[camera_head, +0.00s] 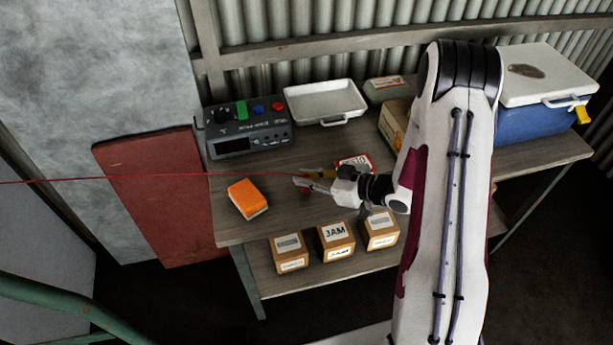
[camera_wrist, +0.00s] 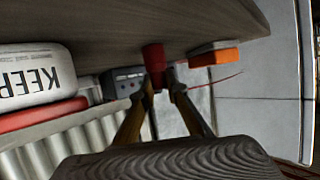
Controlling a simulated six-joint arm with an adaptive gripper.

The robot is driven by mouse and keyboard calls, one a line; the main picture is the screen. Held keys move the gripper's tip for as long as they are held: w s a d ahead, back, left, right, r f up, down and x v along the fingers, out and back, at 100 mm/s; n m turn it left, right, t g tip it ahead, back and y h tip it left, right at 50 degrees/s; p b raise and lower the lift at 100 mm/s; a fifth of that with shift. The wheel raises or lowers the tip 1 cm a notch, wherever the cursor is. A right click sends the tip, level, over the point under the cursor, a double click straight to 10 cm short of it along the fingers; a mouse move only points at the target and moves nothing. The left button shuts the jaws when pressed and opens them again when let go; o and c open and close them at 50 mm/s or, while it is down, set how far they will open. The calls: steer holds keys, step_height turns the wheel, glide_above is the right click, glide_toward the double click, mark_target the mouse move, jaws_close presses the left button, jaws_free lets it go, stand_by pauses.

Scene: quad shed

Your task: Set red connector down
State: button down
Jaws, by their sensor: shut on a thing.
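The red connector (camera_wrist: 153,58) is a short red cylinder between the fingertips of my gripper (camera_wrist: 163,88) in the wrist view. My gripper is shut on it. In the head view my gripper (camera_head: 314,184) is above the front part of the workbench (camera_head: 285,218), right of the orange block, and only a little red of the connector (camera_head: 304,190) shows. A thin red cable (camera_head: 120,180) runs from the left edge towards my gripper. I cannot tell whether the connector touches the bench.
An orange-and-white block (camera_head: 247,198) lies left of my gripper. A grey control box (camera_head: 248,128) and white tray (camera_head: 326,102) stand behind. A red-edged labelled item (camera_head: 352,162) is close behind my gripper. Cardboard boxes (camera_head: 336,240) sit on the lower shelf; a blue cooler (camera_head: 540,120) stands right.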

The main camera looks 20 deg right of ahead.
steer(key=c, duration=2)
jaws_free()
steer(key=shift+r, duration=0.1)
steer(key=shift+v, duration=6)
